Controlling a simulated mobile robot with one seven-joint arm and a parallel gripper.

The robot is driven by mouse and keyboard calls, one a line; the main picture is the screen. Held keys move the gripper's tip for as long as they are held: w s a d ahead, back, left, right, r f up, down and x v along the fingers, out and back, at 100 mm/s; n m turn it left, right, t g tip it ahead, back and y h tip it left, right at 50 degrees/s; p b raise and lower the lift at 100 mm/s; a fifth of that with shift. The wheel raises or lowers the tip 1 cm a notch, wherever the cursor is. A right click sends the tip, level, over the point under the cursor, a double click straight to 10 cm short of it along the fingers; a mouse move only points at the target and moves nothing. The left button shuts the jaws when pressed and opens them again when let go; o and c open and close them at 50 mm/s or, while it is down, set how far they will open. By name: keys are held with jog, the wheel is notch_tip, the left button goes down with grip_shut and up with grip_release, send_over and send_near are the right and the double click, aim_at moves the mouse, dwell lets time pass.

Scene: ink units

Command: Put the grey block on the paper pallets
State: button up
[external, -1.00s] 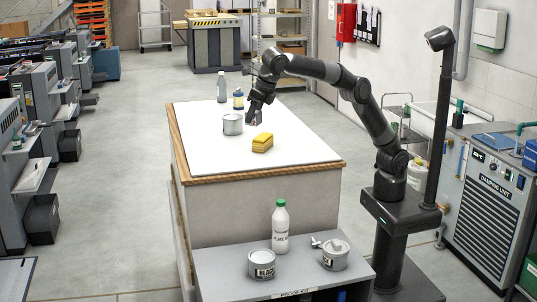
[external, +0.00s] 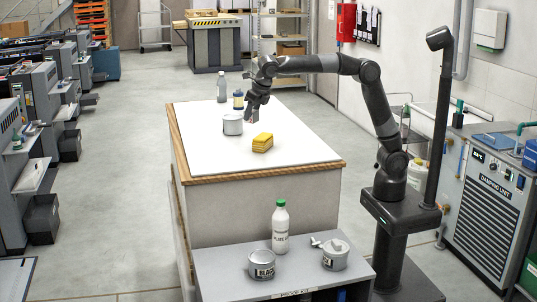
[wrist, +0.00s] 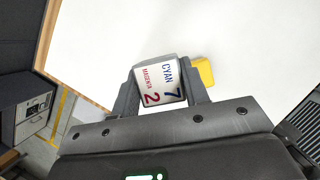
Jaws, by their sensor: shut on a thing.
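My gripper (external: 253,114) is shut on the grey block, above the white-topped table and just right of the grey can. In the wrist view the grey block (wrist: 160,82) sits between the two fingers of my gripper (wrist: 163,92); its white label reads CYAN 7 and MAGENTA 2. In the external view the block is small and hard to tell from the fingers. An orange stack that looks like pallets (external: 92,18) stands far back at the left; I cannot tell whether these are the paper pallets.
A lower shelf (external: 300,280) in front holds a white bottle (external: 280,228) and two tins. The front tabletop is clear.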

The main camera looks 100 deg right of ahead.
jog(key=shift+f, duration=0.25)
jog(key=w+a+f, duration=0.2)
jog(key=a, duration=0.1)
jog(key=w+a+f, duration=0.1)
jog(key=a+f, duration=0.1)
jog(key=a, duration=0.1)
jog(key=w+a+f, duration=0.2)
jog(key=a+f, duration=0.1)
jog(key=a, duration=0.1)
jog(key=shift+w+a, duration=0.1)
jog(key=shift+w, duration=0.2)
jog(key=shift+f, duration=1.95)
jog(key=shift+f, duration=0.1)
jog(key=o, duration=1)
jog(key=shift+c, duration=0.2)
jog(key=v, duration=1.2)
